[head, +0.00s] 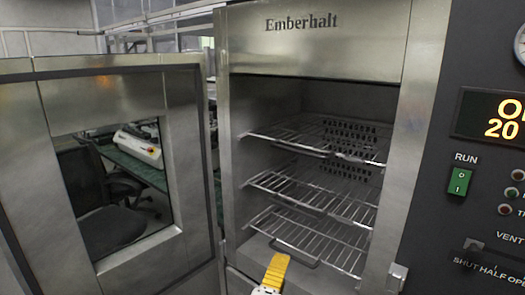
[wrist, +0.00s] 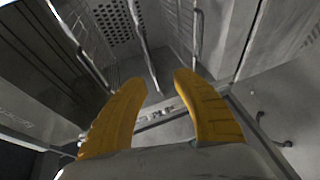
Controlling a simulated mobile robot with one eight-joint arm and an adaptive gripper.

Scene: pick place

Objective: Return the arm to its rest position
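My gripper (wrist: 150,85) shows two yellow fingers in the wrist view. They stand apart with nothing between them, so it is open and empty. In the head view my gripper (head: 277,268) is at the bottom middle, in front of the lower part of the oven's opening. The oven (head: 315,40) is a steel cabinet marked "Emberhalt". Its interior holds wire racks (head: 315,195), and no item shows on them. Much of my arm is below the head view's edge.
The oven door (head: 185,150) stands wide open on the left, with a window in it. A dark control panel (head: 485,150) with a green RUN switch (head: 458,181) is on the right. A black chair (head: 105,205) and a green bench (head: 135,168) show beyond the door.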

